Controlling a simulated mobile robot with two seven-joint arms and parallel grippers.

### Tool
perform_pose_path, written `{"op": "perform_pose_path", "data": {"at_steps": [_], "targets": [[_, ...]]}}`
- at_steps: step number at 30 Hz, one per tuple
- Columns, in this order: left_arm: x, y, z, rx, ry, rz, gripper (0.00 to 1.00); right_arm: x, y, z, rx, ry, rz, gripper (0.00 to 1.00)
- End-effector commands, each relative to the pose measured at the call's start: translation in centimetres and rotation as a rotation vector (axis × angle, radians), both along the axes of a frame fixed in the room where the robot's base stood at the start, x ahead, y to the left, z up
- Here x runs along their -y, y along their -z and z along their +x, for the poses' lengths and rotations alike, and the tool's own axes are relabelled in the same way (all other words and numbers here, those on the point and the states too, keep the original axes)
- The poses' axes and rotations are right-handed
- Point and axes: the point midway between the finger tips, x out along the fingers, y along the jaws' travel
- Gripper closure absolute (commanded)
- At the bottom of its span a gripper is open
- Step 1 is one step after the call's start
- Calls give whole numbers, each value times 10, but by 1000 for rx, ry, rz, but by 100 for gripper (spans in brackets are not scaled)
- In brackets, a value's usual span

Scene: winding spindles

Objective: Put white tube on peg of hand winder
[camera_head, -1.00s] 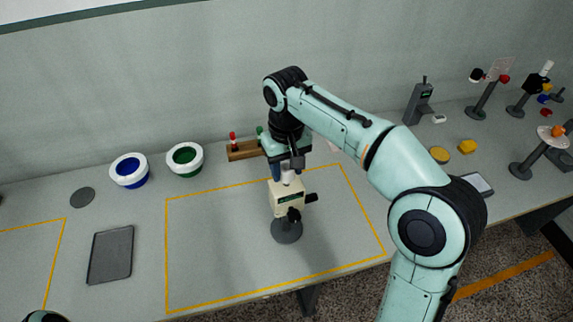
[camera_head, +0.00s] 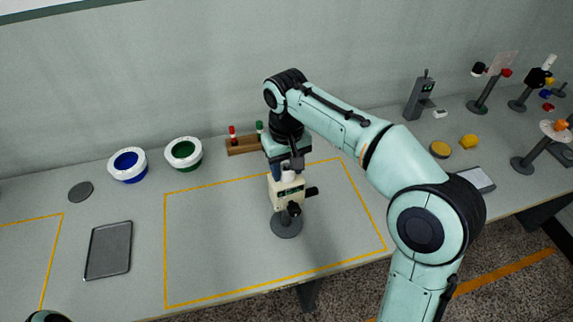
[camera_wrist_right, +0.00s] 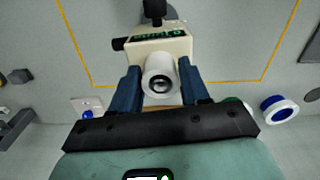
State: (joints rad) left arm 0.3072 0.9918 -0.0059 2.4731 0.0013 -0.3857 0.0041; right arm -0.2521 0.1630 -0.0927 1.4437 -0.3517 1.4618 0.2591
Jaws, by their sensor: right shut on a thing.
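The hand winder (camera_head: 284,194) is a cream box with a dark crank on a round grey base, standing in the middle yellow-outlined area. My right gripper (camera_head: 289,166) is right above it, pointing down. It is shut on the white tube (camera_head: 288,175), which is upright at the top of the winder. In the right wrist view the blue fingers of my right gripper (camera_wrist_right: 161,82) flank the white tube (camera_wrist_right: 162,69), with the winder's cream box (camera_wrist_right: 160,42) beyond. The tube's opening is dark inside. The peg is hidden, so I cannot tell how far the tube sits on it. My left gripper is not in view.
A wooden rack (camera_head: 243,145) with red and green pieces stands behind the winder. Two white-rimmed bowls, blue (camera_head: 128,165) and green (camera_head: 184,154), and a grey tray (camera_head: 109,250) are at the left. Several stands (camera_head: 419,98) are at the right. The outlined area around the winder is clear.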

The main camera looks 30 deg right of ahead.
Motion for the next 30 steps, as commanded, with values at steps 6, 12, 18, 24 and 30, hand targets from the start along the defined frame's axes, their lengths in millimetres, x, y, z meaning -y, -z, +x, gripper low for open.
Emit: {"op": "perform_pose_path", "data": {"at_steps": [6,12,18,24,30], "targets": [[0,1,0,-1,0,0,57,0,1,0,0,0,0,25],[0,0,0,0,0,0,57,0,1,0,0,0,0,25],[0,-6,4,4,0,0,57,0,-17,1,4,0,1,25],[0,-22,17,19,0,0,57,0,-62,2,7,-1,1,25],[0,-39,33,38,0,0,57,0,-105,2,7,0,0,25]]}}
